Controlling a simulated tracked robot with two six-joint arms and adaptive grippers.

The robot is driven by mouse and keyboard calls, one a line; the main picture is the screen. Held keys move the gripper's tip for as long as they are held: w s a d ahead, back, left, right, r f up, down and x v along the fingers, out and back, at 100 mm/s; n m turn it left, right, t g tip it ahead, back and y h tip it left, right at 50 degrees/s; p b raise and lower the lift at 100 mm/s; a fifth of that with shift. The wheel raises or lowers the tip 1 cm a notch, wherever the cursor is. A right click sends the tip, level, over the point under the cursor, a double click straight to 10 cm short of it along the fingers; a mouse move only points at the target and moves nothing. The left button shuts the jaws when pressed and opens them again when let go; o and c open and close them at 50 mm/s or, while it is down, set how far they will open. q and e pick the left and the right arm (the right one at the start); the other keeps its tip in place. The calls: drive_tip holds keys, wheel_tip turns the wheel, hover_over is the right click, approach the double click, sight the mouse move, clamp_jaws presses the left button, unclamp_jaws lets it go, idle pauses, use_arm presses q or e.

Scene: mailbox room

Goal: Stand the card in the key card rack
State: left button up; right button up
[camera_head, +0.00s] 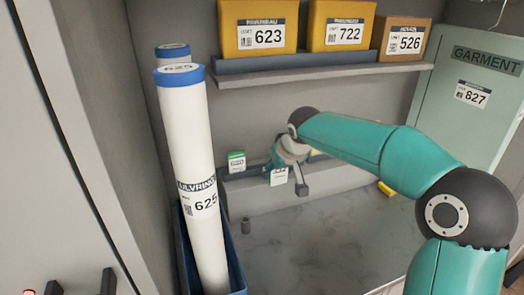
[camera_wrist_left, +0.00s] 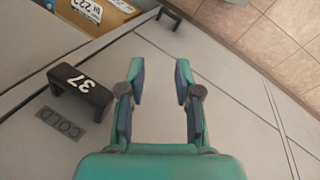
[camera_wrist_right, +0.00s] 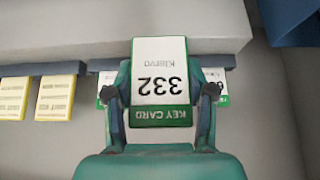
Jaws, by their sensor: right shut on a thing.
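My right gripper (camera_head: 283,172) is shut on a white key card with a green band, reading 332 (camera_wrist_right: 160,68). The card also shows in the head view (camera_head: 279,176), small below the gripper. In the right wrist view the gripper (camera_wrist_right: 160,92) has a finger on each side of the card, and its print is upside down. The key card rack (camera_wrist_right: 60,57) is a grey rail behind it, also low on the back wall in the head view (camera_head: 254,171). I cannot tell whether the card touches the rack. My left gripper (camera_wrist_left: 160,80) is open and empty.
A green card (camera_head: 237,162) stands in the rack left of my right gripper. Yellow cards (camera_wrist_right: 57,97) and a partly hidden card (camera_wrist_right: 216,78) show there too. White tubes (camera_head: 195,170) stand in a blue bin (camera_head: 238,262) at left. Boxes (camera_head: 258,28) sit on a shelf (camera_head: 300,74) above.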

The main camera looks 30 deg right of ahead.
drive_tip(key=w, duration=0.2)
drive_tip(key=w+d+p, duration=0.1)
drive_tip(key=w, duration=0.1)
drive_tip(key=w+p, duration=0.1)
drive_tip(key=w, duration=0.2)
drive_tip(key=shift+d, duration=0.4)
drive_tip(key=shift+w+d+r+p, duration=0.1)
drive_tip(key=shift+w+p, duration=0.25)
drive_tip(key=shift+w, duration=0.2)
drive_tip(key=shift+w+d+p, duration=0.15)
drive_tip(key=shift+w+p, duration=0.15)
drive_tip(key=shift+w, duration=0.25)
drive_tip(key=shift+w+d+p, duration=0.15)
drive_tip(key=shift+w+p, duration=0.1)
drive_tip(key=shift+w, duration=0.25)
drive_tip(key=shift+w+f, duration=0.2)
drive_tip(key=shift+f, duration=0.65)
drive_tip(key=shift+f+b, duration=0.5)
drive_tip(key=shift+f, duration=0.15)
drive_tip(key=o, duration=0.9)
